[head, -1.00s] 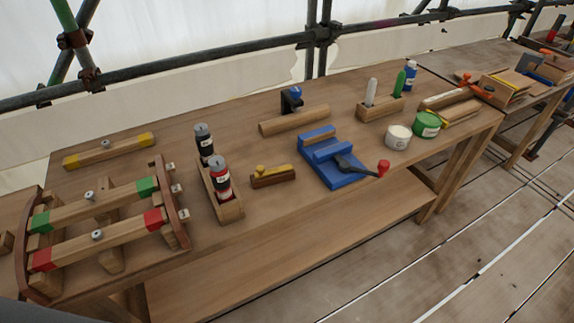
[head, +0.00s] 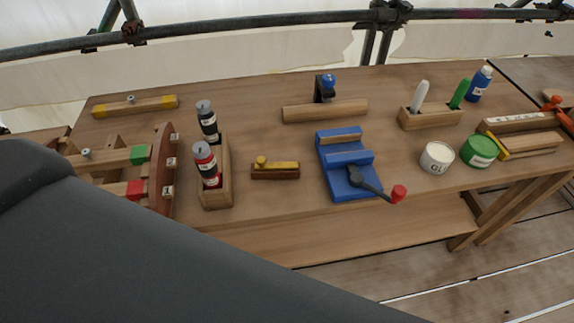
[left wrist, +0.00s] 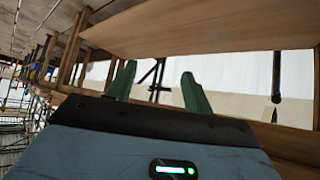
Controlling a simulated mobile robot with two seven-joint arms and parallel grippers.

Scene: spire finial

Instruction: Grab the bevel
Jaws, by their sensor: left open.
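A small wooden piece with a yellow strip and a round yellow knob on top (head: 275,171) lies on the workbench (head: 260,208), mid-table in the head view. It may be the bevel, but I cannot tell for sure. My left gripper (left wrist: 155,88) shows in the left wrist view, with two green fingers spread apart and nothing between them. It faces a wooden board and pale sheeting, with no bevel visible there. In the head view a dark part of my arm covers the lower left, and neither gripper shows. My right gripper is not in view.
A wooden holder (head: 217,193) with two bottles stands left of that piece. A blue vise (head: 345,180) with a red-knobbed handle stands right. A white tub (head: 437,158) and green tub (head: 479,151) are farther right. A curved wooden frame (head: 162,175) is partly hidden at left.

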